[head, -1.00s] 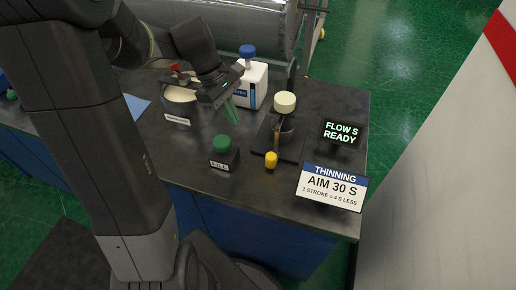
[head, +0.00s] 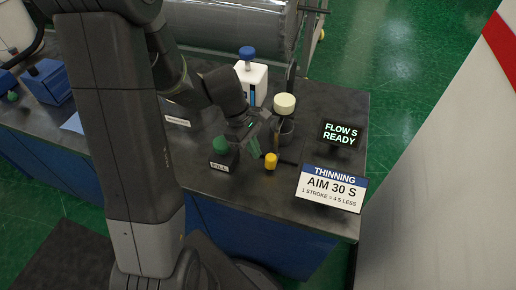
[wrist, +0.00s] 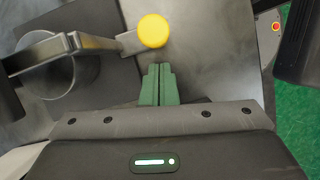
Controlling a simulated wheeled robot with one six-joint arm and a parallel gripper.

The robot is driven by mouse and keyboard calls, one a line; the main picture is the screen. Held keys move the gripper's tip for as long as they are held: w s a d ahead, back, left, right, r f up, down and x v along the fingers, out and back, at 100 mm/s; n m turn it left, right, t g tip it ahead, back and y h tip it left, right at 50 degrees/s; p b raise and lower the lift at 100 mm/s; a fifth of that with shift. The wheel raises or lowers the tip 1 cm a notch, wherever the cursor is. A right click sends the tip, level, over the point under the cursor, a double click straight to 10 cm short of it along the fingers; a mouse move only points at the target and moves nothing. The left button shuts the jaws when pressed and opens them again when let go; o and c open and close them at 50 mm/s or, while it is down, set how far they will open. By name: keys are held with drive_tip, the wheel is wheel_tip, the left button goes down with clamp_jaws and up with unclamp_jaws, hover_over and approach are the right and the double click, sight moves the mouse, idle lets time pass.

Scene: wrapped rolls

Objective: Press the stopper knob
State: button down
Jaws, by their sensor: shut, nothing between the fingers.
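A small yellow knob (head: 271,161) stands at the front of the dark cup stand; I take it as the stopper knob. In the wrist view the round yellow knob (wrist: 153,31) sits at the end of a metal bar, just beyond my fingertips. My gripper (head: 256,154) has green fingers, shut and empty, just left of the yellow knob in the head view. In the wrist view the closed fingers of my gripper (wrist: 158,68) point toward the knob, with a small gap in the picture. Height above it is hard to tell.
A green knob (head: 221,144) on a black block labelled FILL is left of my fingers. A cream-topped cup stand (head: 284,103) is behind. An AIM 30 S sign (head: 332,188) and a FLOW S READY display (head: 341,133) are right.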

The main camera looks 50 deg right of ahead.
sight(274, 156)
drive_tip(key=shift+s+d, duration=0.2)
drive_tip(key=shift+s, duration=0.35)
drive_tip(key=shift+s+d, duration=0.3)
drive_tip(key=shift+s, duration=0.4)
drive_tip(key=shift+s+d, duration=0.35)
drive_tip(key=shift+s, duration=0.3)
drive_tip(key=shift+s+d, duration=0.3)
drive_tip(key=shift+s, duration=0.4)
drive_tip(key=v, duration=1.4)
drive_tip(key=shift+p, duration=0.3)
drive_tip(key=shift+f, duration=0.15)
